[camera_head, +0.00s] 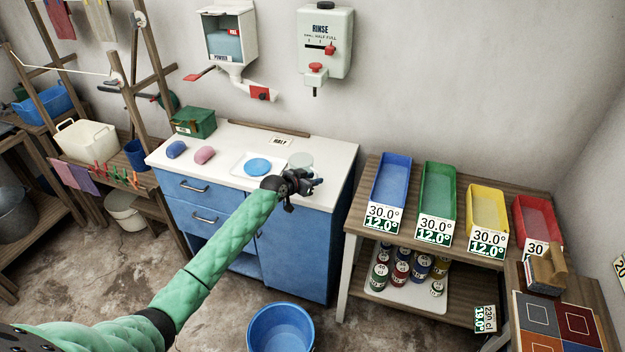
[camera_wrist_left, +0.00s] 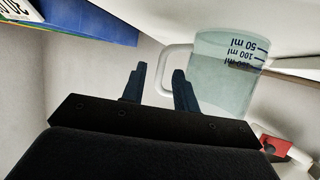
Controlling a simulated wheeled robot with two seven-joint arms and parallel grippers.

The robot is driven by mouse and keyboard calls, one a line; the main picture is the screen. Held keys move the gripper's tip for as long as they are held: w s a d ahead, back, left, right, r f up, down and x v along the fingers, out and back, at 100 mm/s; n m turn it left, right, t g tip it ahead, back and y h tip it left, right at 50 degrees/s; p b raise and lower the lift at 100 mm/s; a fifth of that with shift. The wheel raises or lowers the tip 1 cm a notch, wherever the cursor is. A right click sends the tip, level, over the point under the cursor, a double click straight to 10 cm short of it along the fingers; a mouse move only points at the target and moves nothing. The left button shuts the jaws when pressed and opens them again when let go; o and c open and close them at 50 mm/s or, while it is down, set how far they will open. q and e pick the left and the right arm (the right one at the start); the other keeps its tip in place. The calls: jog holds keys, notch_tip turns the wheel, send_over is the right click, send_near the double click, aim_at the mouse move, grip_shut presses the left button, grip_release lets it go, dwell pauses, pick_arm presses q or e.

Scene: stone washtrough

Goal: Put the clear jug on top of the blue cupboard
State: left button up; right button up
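The clear jug (camera_head: 301,160) is upright and appears to stand on the white top of the blue cupboard (camera_head: 335,165), near its right end. In the left wrist view, which is upside down, the jug (camera_wrist_left: 225,75) shows its volume marks and its handle. My left gripper (camera_head: 315,183) is just in front of the jug, by the cupboard's front edge. In the wrist view the fingers (camera_wrist_left: 160,85) are apart, with the handle's outer bar lined up between them. I see no finger pressed on it. My right gripper is not in view.
A blue disc (camera_head: 257,166) lies on a white mat left of the jug, with blue and pink lumps and a green box (camera_head: 194,122) further left. Coloured trays (camera_head: 391,180) stand on the table at right. A blue tub (camera_head: 281,330) is on the floor.

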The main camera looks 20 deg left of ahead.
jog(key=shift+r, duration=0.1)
